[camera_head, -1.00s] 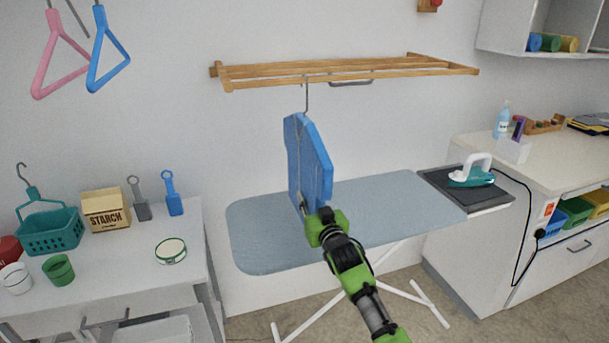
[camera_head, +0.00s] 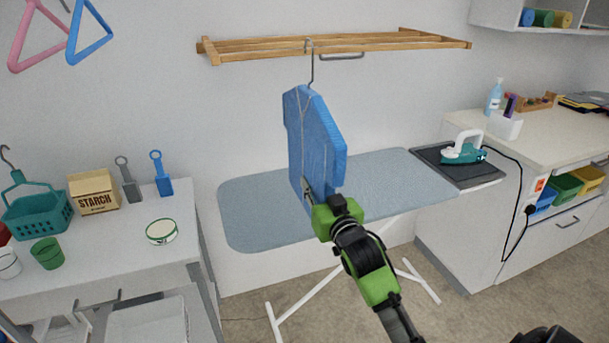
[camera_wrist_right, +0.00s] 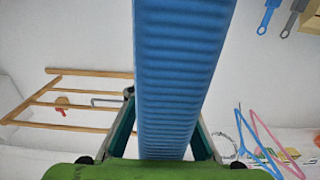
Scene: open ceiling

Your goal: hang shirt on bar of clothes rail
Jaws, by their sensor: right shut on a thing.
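The blue shirt (camera_head: 314,150) hangs upright on a hanger whose thin grey hook (camera_head: 312,68) rises from its top. My right gripper (camera_head: 318,199) is shut on the shirt's lower part and holds it above the ironing board. In the right wrist view the shirt (camera_wrist_right: 180,75) fills the middle, between the two fingers. The wooden clothes rail (camera_head: 420,42) is on the wall above. The hook's top overlaps the rail's front bar in the head view; I cannot tell whether they touch. My left gripper is out of view.
An ironing board (camera_head: 245,215) stands below the shirt, with an iron (camera_head: 463,150) at its right end. A grey metal bar (camera_head: 342,57) shows under the rail. Pink (camera_head: 38,35) and blue (camera_head: 88,32) hangers are at upper left. A table (camera_head: 110,225) stands left.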

